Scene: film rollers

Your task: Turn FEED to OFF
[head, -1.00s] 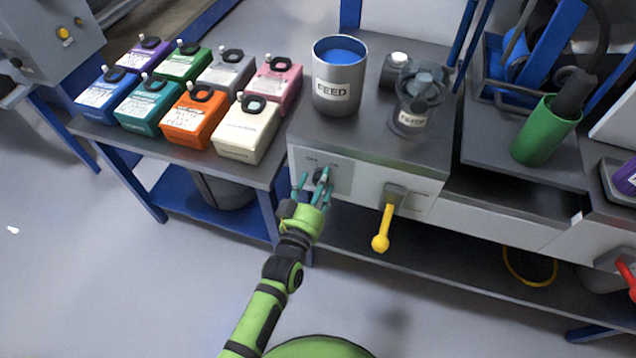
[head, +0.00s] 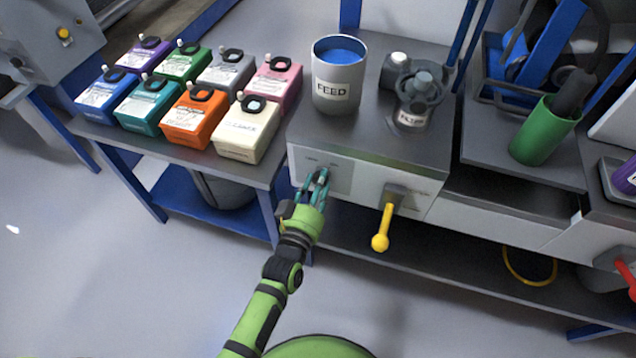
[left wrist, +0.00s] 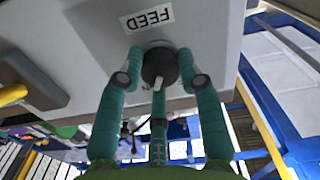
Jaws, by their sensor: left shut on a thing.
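The dark round FEED knob (left wrist: 160,66) with a pale pointer is on the white front panel (head: 345,178) of the bench unit. Its FEED label (left wrist: 147,18) reads upside down in the left wrist view. My left gripper (head: 317,180) has its teal fingers shut on the knob, with a finger at each side of it in the left wrist view (left wrist: 160,80). In the head view the fingers hide most of the knob, and the small panel marks are too blurred to read. My right gripper is not in view.
A yellow-handled lever (head: 383,228) sticks out of the same panel to the right. Several coloured boxes (head: 197,118) fill the table at left. The floor in front is clear.

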